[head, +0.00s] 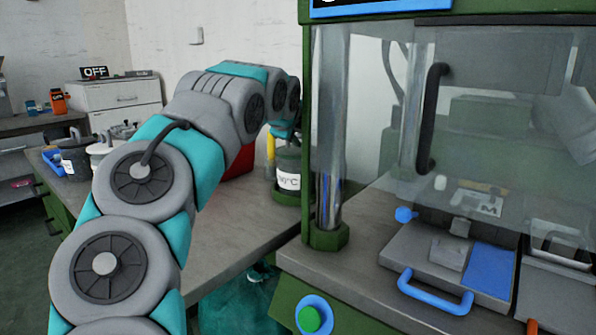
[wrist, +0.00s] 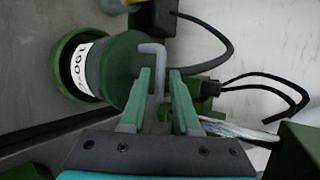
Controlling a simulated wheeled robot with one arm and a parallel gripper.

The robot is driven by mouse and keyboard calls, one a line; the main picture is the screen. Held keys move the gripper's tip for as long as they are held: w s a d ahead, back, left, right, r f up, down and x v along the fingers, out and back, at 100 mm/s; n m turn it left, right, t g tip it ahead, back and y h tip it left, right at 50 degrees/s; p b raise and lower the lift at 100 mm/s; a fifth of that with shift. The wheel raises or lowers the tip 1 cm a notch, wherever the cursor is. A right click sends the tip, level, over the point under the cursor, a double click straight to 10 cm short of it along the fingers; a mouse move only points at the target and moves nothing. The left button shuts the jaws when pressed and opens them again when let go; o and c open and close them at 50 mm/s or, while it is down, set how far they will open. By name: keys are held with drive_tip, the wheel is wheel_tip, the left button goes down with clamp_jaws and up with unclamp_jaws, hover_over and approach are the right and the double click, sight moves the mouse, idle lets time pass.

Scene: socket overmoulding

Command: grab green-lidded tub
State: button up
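The green-lidded tub (head: 288,180) stands upright on the grey bench in a green ring-like base, partly behind my arm. Its white label reads about 190 °C in the wrist view. There the tub (wrist: 122,62) appears on its side, with its dark green lid towards my gripper and a grey bent handle on the lid. My gripper (wrist: 159,74) is at the lid, its two green fingers apart, one on each side of the handle. A gap shows beside the handle, so it does not look clamped. In the head view my fingers are mostly hidden by my arm.
A green-framed machine with a clear guard (head: 360,130) stands close to the right of the tub. A red object (head: 240,163) is behind my arm. Black cables (wrist: 265,90) run near my fingers. Pots (head: 75,155) stand on the bench's left.

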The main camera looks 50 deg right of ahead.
drive_tip(key=shift+c, duration=0.3)
clamp_jaws()
idle(1.0)
